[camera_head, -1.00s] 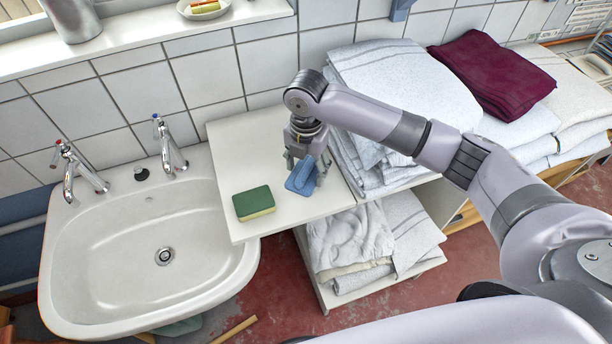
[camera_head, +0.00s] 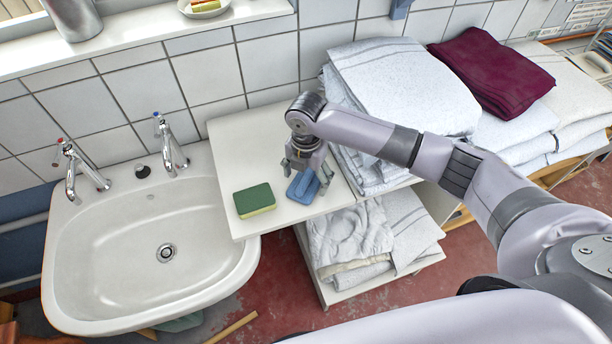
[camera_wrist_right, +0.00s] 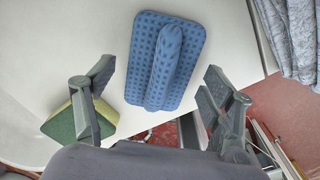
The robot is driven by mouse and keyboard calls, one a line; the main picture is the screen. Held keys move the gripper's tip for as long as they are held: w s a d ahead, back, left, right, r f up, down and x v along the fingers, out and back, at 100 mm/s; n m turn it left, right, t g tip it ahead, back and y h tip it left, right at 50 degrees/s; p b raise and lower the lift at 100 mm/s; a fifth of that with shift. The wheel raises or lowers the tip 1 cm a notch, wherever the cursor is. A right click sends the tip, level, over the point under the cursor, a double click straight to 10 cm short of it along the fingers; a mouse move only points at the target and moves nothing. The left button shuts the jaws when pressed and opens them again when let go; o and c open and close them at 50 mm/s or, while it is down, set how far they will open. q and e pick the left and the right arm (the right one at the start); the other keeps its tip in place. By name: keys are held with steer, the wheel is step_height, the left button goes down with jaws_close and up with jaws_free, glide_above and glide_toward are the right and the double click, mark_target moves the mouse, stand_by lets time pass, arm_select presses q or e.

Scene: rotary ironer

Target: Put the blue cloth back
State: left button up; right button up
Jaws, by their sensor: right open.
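The blue cloth (camera_head: 303,188) lies folded on the white counter (camera_head: 250,135), right of the sink. It has a raised fold along its middle, which shows in the right wrist view (camera_wrist_right: 163,62). My right gripper (camera_head: 306,174) is just above the cloth, pointing down. Its fingers are open, one on each side of the cloth, with clear gaps to it in the wrist view (camera_wrist_right: 158,78). My left gripper is not in view.
A green and yellow sponge (camera_head: 255,201) lies on the counter left of the cloth. The sink (camera_head: 130,255) with two taps is further left. Stacked white towels (camera_head: 400,85) and a maroon cloth (camera_head: 492,70) are at the right. More towels lie on a lower shelf.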

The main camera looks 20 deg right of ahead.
mark_target(306, 178)
step_height(306, 178, up, 12)
steer(key=b, duration=0.2)
stand_by(0.5)
stand_by(0.4)
